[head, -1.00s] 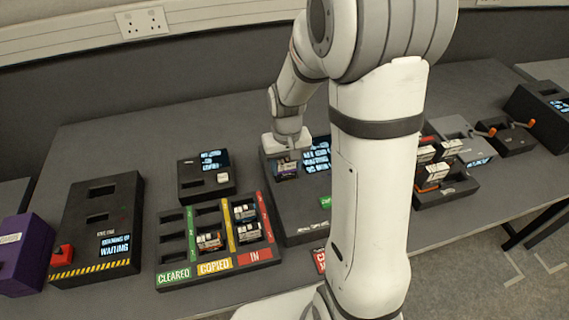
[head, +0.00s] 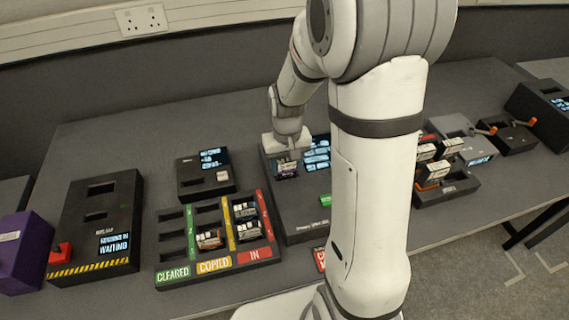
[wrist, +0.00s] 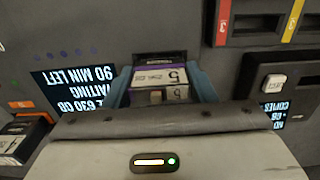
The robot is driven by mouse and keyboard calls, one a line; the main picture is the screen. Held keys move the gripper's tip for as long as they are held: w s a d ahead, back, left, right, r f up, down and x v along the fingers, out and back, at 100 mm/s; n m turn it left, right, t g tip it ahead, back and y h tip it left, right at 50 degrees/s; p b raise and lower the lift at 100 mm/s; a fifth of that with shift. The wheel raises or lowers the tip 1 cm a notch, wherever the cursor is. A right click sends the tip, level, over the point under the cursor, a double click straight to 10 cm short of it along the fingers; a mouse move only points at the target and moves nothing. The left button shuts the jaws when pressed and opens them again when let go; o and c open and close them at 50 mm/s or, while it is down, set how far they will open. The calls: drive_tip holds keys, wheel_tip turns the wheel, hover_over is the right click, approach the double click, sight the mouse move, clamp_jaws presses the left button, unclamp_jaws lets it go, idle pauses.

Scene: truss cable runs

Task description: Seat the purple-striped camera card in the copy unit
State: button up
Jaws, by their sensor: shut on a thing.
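The purple-striped camera card (wrist: 160,78) is between the two bluish fingers of my gripper (wrist: 161,90) in the wrist view. Its label shows a 5, and a purple stripe lies at its far edge. In the head view the card (head: 287,172) shows just below my gripper (head: 286,160), over the left part of the copy unit (head: 312,222). The card's far end is at the unit's dark top face; how deep it sits in a slot cannot be told. The unit's lit screen (wrist: 75,90) reads 90 MIN LEFT, upside down in the wrist view.
The sorting tray (head: 218,266), marked CLEARED, COPIED and IN, holds several cards left of the copy unit. A small box with a screen (head: 190,185) stands behind it. A rack of cards (head: 445,192) is at right. My arm hides the copy unit's right side.

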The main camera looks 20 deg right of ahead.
drive_tip(key=shift+f+b, duration=0.3)
drive_tip(key=shift+f, duration=0.1)
idle(0.5)
drive_tip(key=o, duration=1.1)
drive_tip(key=shift+o, duration=0.3)
drive_tip(key=shift+o, duration=1.1)
drive_tip(key=shift+r, duration=0.1)
drive_tip(key=shift+r+p, duration=2.75)
drive_tip(key=shift+r, duration=0.95)
